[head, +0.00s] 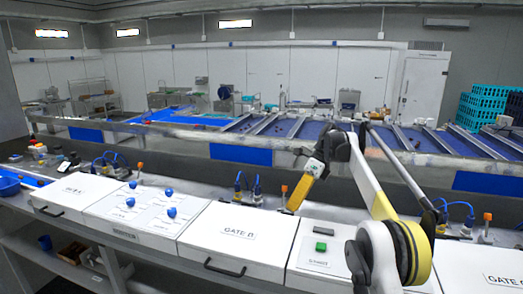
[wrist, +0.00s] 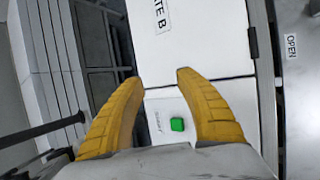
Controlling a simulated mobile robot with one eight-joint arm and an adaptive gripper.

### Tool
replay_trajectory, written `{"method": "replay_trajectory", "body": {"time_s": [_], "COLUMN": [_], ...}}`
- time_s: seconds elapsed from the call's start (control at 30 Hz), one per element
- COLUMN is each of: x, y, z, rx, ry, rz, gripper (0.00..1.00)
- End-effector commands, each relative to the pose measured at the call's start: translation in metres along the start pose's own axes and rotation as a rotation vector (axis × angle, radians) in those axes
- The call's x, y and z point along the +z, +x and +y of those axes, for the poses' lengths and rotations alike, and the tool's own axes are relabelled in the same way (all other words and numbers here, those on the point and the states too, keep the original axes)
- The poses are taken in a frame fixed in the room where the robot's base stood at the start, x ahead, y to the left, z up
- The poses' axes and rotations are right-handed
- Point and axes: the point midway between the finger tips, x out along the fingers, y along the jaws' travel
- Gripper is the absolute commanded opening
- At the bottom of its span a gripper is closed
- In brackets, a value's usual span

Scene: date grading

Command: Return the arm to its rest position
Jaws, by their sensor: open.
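My gripper (head: 294,206) is raised above the row of white boxes in the head view, its yellow fingers pointing down. In the wrist view my gripper (wrist: 157,78) has its two yellow fingers wide apart, with nothing between them. A green button (head: 321,246) sits on a white panel to the right of the gripper in the head view. The green button (wrist: 177,124) also shows between the finger bases in the wrist view. A white box marked GATE (head: 215,250) lies left of my gripper; the wrist view reads GATE B on it (wrist: 200,40).
Several blue knobs (head: 169,191) stand up from a white panel on the left. Blue connectors with cables and orange-topped parts (head: 257,190) line the ledge behind. Blue sorting lanes (head: 300,127) lie beyond a rail. Teal crates (head: 484,105) are stacked at the far right.

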Motion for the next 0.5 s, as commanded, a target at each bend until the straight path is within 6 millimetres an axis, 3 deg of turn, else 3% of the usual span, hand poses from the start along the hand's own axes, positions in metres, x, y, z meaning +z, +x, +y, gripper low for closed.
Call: {"method": "replay_trajectory", "body": {"time_s": [0.5], "x": [-0.020], "y": [0.002], "z": [0.024], "rx": [-0.194], "ry": [-0.354], "rz": [0.047], "gripper": [0.41]}}
